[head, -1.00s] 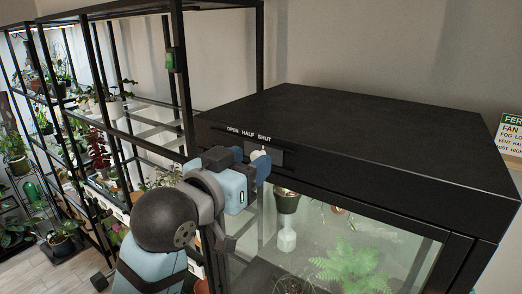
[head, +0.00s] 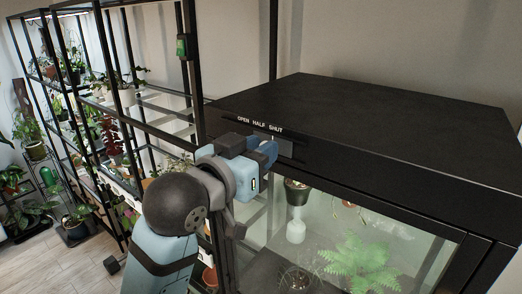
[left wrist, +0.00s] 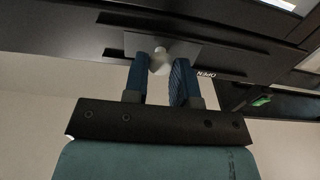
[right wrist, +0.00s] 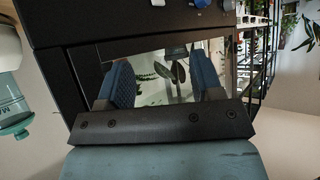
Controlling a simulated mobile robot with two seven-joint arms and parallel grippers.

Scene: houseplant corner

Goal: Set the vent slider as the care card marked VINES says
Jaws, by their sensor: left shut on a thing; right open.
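The vent slider's grey plate (head: 274,148) sits in a slot on the black cabinet's front top band, under the labels OPEN, HALF and SHUT (head: 259,123). My left gripper (head: 264,152) is at the plate and hides the knob in the head view. In the left wrist view its blue fingers are shut on the white slider knob (left wrist: 160,62), with the OPEN label to the right. I cannot tell exactly which label the knob lines up with. My right gripper (right wrist: 155,82) is open and empty, facing the cabinet glass. The VINES care card is not in view.
The cabinet's flat top (head: 380,120) is bare. A fern (head: 360,262) and other plants stand behind its glass front. A black shelf rack with several potted plants is at the left, with a green object (head: 182,47) on its post.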

